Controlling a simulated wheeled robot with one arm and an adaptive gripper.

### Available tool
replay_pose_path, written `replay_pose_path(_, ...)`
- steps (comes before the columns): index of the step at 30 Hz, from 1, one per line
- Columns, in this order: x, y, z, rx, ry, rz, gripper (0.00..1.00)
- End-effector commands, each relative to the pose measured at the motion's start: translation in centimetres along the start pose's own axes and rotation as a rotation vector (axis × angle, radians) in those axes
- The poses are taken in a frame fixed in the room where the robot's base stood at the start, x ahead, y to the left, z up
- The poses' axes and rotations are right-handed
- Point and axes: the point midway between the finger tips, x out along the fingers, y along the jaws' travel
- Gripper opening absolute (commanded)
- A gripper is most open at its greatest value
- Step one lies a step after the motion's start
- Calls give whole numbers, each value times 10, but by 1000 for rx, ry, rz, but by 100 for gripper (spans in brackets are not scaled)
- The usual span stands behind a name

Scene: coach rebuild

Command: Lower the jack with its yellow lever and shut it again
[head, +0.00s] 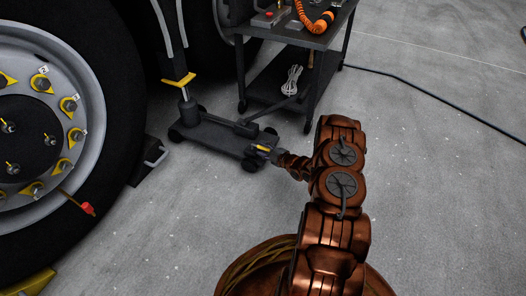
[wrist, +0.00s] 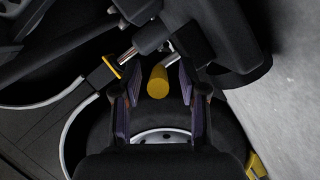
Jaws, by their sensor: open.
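The dark jack (head: 212,135) stands on the floor beside the large wheel, with its post upright and a yellow collar (head: 179,80) near the post's top. Its small yellow lever (head: 262,148) is at the jack's near right end. In the wrist view the yellow lever (wrist: 158,82) shows as a short round knob between the two fingers of my gripper (wrist: 159,75). The fingers are open, with a gap visible on both sides of the lever. In the head view my gripper (head: 272,155) is low at that end of the jack, small and partly merged with it.
A large wheel (head: 88,62) with yellow nut markers fills the left. A dark wheeled cart (head: 335,40) with an orange coiled hose (head: 312,18) stands behind the jack. A dark cable (head: 430,92) crosses the floor at right. The floor at right is otherwise clear.

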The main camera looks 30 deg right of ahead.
Motion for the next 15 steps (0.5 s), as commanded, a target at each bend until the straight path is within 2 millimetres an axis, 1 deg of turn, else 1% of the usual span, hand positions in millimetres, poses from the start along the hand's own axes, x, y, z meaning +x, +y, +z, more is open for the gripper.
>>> replay_pose_path(3, 5, 0, 0, 0, -1, 1, 42)
replay_pose_path(11, 5, 1, 1, 2, -2, 2, 42)
replay_pose_path(15, 5, 1, 1, 1, -2, 2, 29)
